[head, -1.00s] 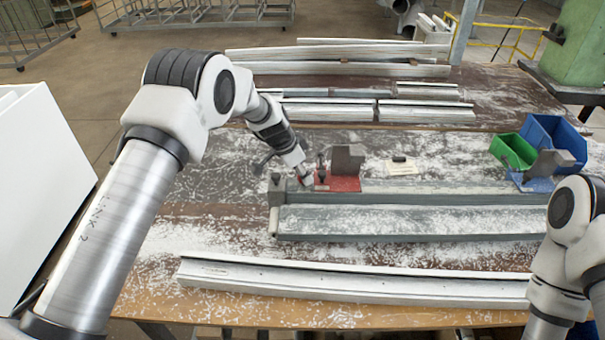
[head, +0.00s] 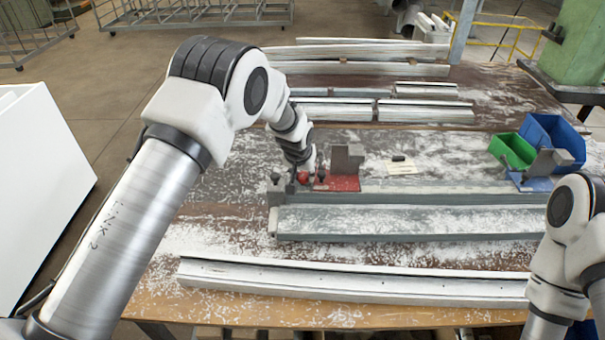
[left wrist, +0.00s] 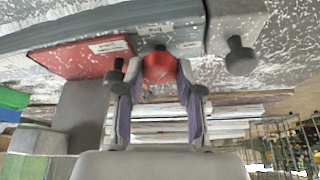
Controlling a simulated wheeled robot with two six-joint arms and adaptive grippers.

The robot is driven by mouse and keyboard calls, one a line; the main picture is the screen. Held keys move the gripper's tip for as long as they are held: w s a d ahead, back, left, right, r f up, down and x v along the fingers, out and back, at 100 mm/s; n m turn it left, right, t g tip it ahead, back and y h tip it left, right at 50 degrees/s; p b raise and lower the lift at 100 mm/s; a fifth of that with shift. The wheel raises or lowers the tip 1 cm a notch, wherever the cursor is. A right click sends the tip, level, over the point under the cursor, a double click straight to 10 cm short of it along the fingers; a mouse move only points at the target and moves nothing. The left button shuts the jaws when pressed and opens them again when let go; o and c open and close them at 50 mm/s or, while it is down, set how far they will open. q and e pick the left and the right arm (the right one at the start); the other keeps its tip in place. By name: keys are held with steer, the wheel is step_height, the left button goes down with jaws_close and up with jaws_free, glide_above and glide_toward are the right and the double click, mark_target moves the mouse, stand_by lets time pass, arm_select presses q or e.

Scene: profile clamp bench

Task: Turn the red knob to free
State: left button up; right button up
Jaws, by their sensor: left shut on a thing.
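The red knob (head: 303,177) sits at the left end of the grey rail, beside the red clamp plate (head: 345,184). In the left wrist view the round red knob (left wrist: 158,66) is between the two fingertips. My left gripper (left wrist: 158,75) is shut on it, one finger on each side. Any marking for the free position cannot be read. My right arm shows at the right edge, but its gripper is out of view.
A grey upright block (head: 347,159) stands on the red plate, and a dark bolt knob (left wrist: 240,58) is close to the gripper. A blue bin (head: 556,138) and a green bin (head: 512,151) stand at the right. A long white profile (head: 350,281) lies in front.

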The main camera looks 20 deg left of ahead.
arm_select(q)
steer(key=n+b, duration=0.1)
steer(key=b, duration=0.1)
steer(key=n+y+b, duration=0.1)
steer(key=n+b, duration=0.1)
steer(key=b, duration=0.1)
steer(key=n+y+b, duration=0.1)
steer(key=n+b, duration=0.1)
steer(key=shift+d+f+b, duration=0.1)
steer(key=shift+f+b, duration=0.2)
steer(key=shift+r+n+g+y+b, duration=0.25)
steer(key=shift+n+g+b, duration=0.25)
steer(key=shift+n+b, duration=0.45)
steer(key=o, duration=1.1)
steer(key=shift+o, duration=0.2)
steer(key=shift+r, duration=0.2)
